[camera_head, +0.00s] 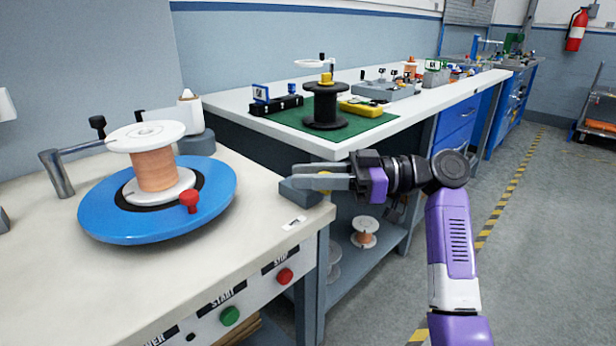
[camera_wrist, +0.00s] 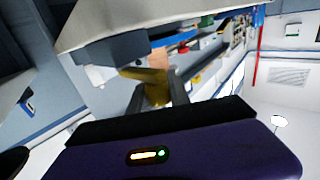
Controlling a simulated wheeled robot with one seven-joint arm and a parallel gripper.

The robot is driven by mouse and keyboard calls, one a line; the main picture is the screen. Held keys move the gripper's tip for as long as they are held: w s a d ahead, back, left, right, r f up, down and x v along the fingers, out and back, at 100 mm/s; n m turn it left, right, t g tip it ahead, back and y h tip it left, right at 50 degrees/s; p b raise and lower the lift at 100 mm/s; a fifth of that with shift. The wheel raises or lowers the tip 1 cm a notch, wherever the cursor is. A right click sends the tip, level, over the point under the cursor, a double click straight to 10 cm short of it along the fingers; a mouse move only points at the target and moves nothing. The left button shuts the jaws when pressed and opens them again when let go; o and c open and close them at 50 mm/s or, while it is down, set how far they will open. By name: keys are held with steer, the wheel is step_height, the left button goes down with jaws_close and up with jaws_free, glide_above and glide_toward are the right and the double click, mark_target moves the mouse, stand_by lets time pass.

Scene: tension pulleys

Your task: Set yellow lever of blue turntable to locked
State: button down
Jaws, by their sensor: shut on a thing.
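The blue turntable (camera_head: 110,222) sits on the left bench, with a white-flanged spool of copper-coloured wire (camera_head: 156,168) upright on it and a red knob (camera_head: 189,201) at its front. A grey-blue block (camera_head: 300,193) is at the bench's right corner; it also shows in the wrist view (camera_wrist: 112,50). My gripper (camera_head: 303,176) is at this block, its fingers pointing left. In the wrist view a yellow lever (camera_wrist: 148,77) juts from beside the block between my fingers, which are shut on it. In the head view the fingers hide the lever, so its exact setting cannot be told.
A green start button (camera_head: 229,316) and a red stop button (camera_head: 284,276) are on the bench front. A second bench (camera_head: 232,100) behind carries a black spool (camera_head: 325,105). Open floor lies right.

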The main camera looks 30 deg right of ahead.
steer(key=c, duration=1.2)
jaws_free()
steer(key=p+v, duration=0.1)
steer(key=v, duration=0.6)
steer(key=shift+s+d, duration=0.2)
steer(key=shift+d, duration=0.15)
